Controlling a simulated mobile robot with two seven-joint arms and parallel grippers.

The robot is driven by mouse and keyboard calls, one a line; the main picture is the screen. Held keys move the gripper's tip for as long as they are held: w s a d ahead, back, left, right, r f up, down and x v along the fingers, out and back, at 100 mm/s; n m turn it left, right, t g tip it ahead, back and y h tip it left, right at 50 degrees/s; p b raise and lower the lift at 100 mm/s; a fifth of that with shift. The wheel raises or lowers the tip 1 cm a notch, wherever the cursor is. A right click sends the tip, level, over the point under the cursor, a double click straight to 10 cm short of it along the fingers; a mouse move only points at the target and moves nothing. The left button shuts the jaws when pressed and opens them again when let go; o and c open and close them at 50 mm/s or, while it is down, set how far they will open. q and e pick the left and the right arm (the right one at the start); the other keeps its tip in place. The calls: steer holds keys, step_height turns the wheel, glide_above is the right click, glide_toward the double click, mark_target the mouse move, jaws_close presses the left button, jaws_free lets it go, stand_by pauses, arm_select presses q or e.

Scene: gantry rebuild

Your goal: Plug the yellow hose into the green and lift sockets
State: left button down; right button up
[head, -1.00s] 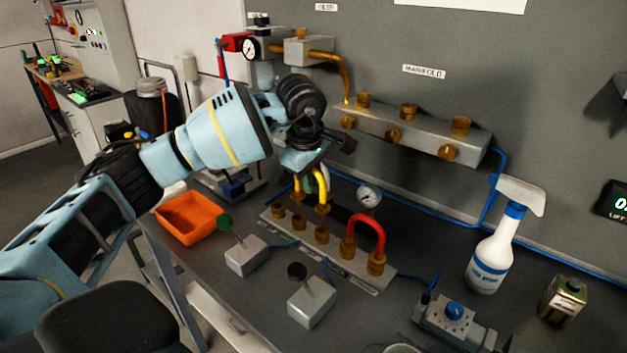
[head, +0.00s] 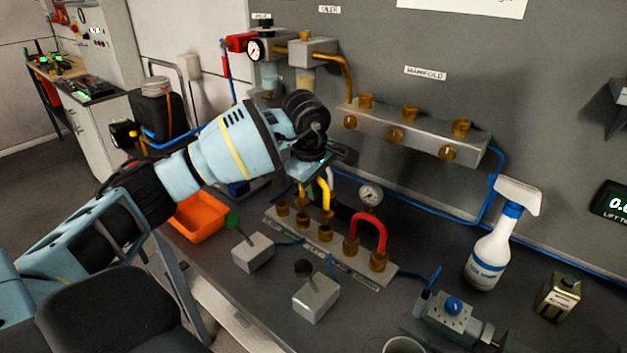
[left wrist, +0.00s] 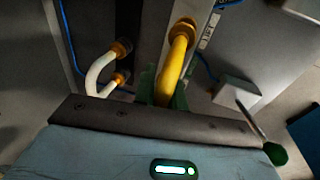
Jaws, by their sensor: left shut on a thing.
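The yellow hose (head: 326,197) hangs below my left gripper (head: 319,177), whose jaws are shut on it, above the bench manifold (head: 338,256). In the left wrist view, the yellow hose (left wrist: 176,68) lies between my green fingers (left wrist: 163,92). Its far end meets a brass fitting (left wrist: 185,27) beside a label reading LIFT. Whether that end is fully seated cannot be told. The hose's other end is hidden by the gripper. The green socket cannot be picked out by its label. My right gripper is not in view.
A red hose (head: 370,226) bridges two sockets of the bench manifold. A white hose (left wrist: 97,72) stands beside the yellow one. Two grey boxes with knobs (head: 253,252) (head: 316,297) stand in front. An orange tray (head: 199,217) is at left, a spray bottle (head: 492,250) at right.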

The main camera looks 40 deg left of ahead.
arm_select(q)
steer(key=shift+f, duration=0.1)
steer(key=shift+f+b, duration=0.3)
steer(key=shift+f, duration=1.35)
steer(key=shift+r, duration=0.1)
steer(key=c, duration=1.4)
jaws_free()
steer(key=shift+o, duration=0.2)
steer(key=v, duration=0.7)
steer(key=shift+r, duration=0.4)
